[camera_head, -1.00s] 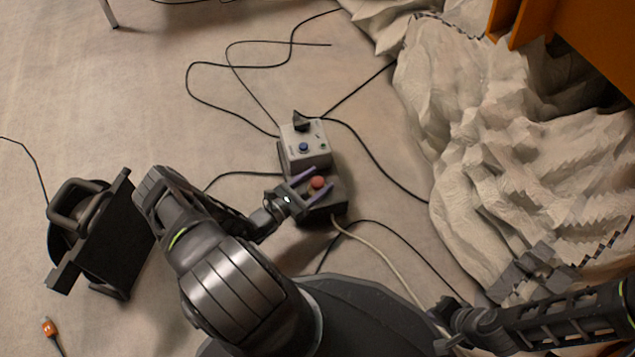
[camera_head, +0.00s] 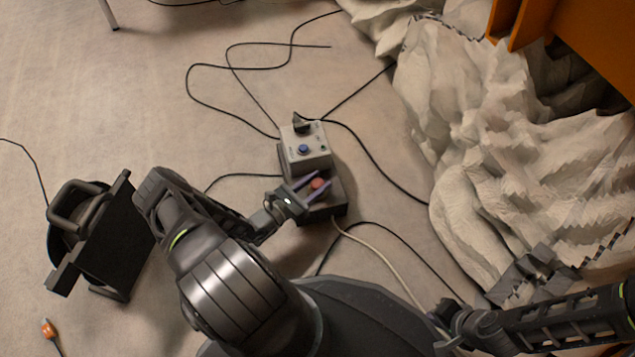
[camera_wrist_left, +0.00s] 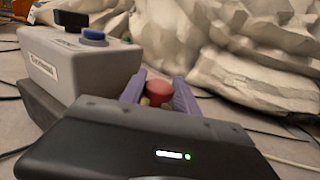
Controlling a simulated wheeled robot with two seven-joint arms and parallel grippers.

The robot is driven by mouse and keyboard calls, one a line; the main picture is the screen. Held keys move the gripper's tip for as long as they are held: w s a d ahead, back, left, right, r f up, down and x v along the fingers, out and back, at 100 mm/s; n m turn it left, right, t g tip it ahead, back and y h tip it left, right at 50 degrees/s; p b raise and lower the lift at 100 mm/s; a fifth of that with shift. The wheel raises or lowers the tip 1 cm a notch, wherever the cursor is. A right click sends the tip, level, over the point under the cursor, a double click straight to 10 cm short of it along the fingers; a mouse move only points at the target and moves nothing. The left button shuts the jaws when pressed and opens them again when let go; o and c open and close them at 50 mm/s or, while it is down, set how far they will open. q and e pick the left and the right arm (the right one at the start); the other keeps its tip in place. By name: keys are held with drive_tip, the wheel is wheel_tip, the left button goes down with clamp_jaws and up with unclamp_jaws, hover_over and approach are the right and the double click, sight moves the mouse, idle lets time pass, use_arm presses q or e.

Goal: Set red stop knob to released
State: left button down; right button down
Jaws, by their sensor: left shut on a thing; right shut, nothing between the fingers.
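The red stop knob (camera_head: 317,184) sits on the dark lower part (camera_head: 336,200) of a control box on the floor. My left gripper (camera_head: 322,180) has its purple fingers closed around the knob, one on each side. The left wrist view also shows the red knob (camera_wrist_left: 159,91) between the fingers, with a pale part beside it. Whether the knob is pressed or released I cannot tell. My right gripper (camera_head: 446,318) is at the lower right, shut and empty, away from the box.
The grey box (camera_head: 306,160) carries a blue button (camera_head: 303,149) and a black rotary switch (camera_head: 301,123) just behind the knob. Black cables (camera_head: 375,150) and a pale cable (camera_head: 385,262) lie around it.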

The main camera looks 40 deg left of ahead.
use_arm(q)
drive_tip(key=shift+r, duration=0.1)
idle(0.4)
drive_tip(key=shift+r+p, duration=0.8)
drive_tip(key=shift+p, duration=0.1)
drive_tip(key=shift+f, duration=0.1)
drive_tip(key=c, duration=0.9)
unclamp_jaws()
drive_tip(key=p+v, duration=0.2)
drive_tip(key=v, duration=0.6)
